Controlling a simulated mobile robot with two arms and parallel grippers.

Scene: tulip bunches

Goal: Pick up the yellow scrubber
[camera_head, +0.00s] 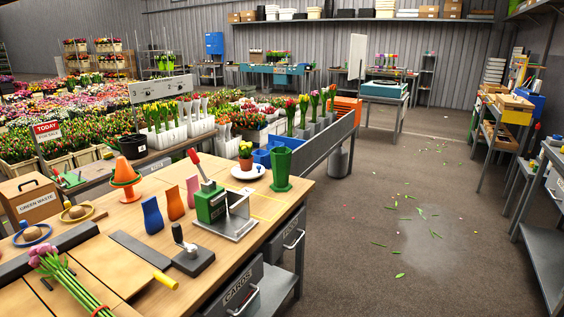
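The only small loose yellow item on the near wooden bench (222,288) is a short yellow stick-like piece (165,280). It lies near the bench's front, by the end of a dark flat strip (140,248). I cannot tell whether it is the yellow scrubber; no clear scrubber shape shows. Neither of my grippers is in view.
Open floor (380,250) lies to the right, with scattered leaves.

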